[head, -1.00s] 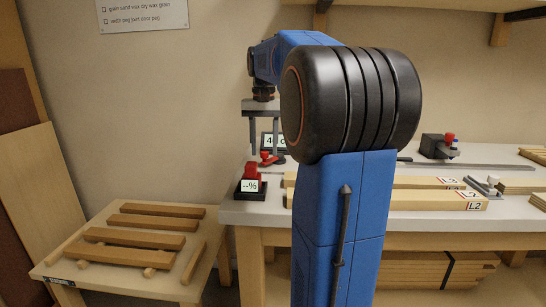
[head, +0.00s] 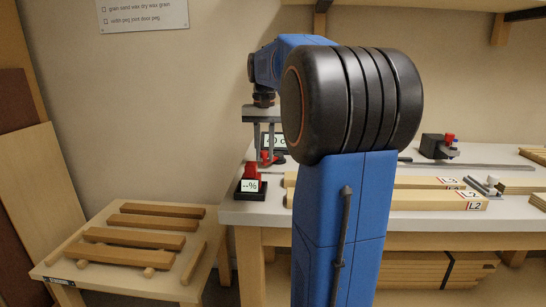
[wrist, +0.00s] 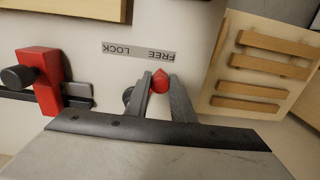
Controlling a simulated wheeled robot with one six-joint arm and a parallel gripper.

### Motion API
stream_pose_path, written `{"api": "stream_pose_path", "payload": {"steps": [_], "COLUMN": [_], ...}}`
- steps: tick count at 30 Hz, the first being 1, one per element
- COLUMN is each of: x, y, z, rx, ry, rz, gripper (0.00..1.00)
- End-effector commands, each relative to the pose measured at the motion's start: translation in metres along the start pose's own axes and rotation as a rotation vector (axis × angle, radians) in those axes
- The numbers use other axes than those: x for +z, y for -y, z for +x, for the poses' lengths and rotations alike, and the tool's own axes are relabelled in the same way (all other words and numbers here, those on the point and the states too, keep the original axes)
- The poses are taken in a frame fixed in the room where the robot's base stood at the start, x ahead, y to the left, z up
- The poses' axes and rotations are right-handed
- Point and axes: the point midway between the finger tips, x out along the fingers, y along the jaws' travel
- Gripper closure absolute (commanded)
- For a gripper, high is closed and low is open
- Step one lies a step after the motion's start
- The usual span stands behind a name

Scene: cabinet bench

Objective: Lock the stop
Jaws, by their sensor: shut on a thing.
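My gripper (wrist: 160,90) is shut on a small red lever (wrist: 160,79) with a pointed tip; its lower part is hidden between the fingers. A grey label strip (wrist: 139,51) beside it reads FREE and LOCK, upside down in the wrist view. The lever is by the FREE end. A red stop block (wrist: 38,78) with a black knob sits on a dark rail to the left. In the head view my gripper (head: 264,135) points down over the bench's left end, with red parts (head: 268,158) just below it.
A meter reading "--%" (head: 250,187) with a red top stands near the bench's front edge. A display (head: 274,143) is partly hidden by my gripper. Pale boards (head: 420,199) lie to the right. A low table (head: 75,268) with wooden slats stands left.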

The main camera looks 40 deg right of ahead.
Motion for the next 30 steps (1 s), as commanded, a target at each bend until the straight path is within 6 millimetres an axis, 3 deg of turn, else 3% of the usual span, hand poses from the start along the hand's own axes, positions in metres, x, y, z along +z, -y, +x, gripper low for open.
{"api": "stream_pose_path", "payload": {"steps": [12, 30], "x": [0.008, 0.01], "y": [-0.017, -0.025], "z": [0.0, 0.0], "rx": [0.001, 0.001], "ry": [0.0, -0.001], "rz": [0.002, 0.002], "gripper": [0.85, 0.84]}}
